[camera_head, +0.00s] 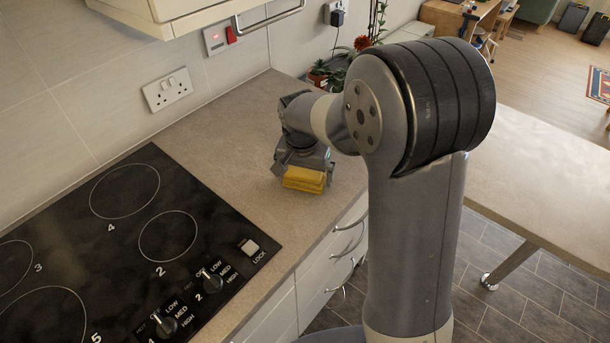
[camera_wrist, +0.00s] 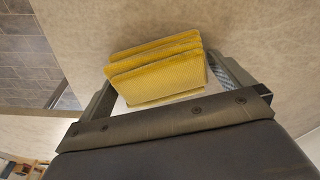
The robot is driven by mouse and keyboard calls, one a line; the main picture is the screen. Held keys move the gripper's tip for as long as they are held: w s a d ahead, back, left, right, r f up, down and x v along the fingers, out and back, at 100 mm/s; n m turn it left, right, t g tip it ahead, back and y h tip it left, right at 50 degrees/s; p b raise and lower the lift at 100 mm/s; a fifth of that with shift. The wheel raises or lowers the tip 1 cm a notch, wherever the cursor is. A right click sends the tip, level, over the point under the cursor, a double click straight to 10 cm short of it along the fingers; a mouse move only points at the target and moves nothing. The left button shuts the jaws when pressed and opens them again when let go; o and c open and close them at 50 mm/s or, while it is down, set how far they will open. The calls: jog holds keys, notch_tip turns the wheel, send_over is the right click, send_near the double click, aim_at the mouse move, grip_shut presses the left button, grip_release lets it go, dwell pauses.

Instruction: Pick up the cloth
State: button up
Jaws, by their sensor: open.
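The cloth (camera_head: 304,179) is yellow, ribbed and folded in layers. It lies on the beige counter (camera_head: 238,141), near the counter's front edge and to the right of the hob. My gripper (camera_head: 302,170) is down at the cloth, with its jaws open. In the wrist view the cloth (camera_wrist: 158,66) lies between the two spread fingers of my gripper (camera_wrist: 168,92), one on each side. I cannot tell whether either finger touches it.
A black hob (camera_head: 115,240) with knobs is to the left. Potted plants (camera_head: 330,75) stand at the back by the wall. A wall cabinet (camera_head: 175,12) overhangs at the upper left. Drawers with handles (camera_head: 350,240) are below the counter edge. The counter left of the cloth is clear.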

aim_at(305, 172)
jog(key=shift+c, duration=0.2)
jog(key=c, duration=0.8)
jog(key=shift+o, duration=0.2)
notch_tip(305, 172, up, 10)
jog(key=shift+r, duration=0.1)
jog(key=o, duration=0.5)
jog(key=c, duration=0.3)
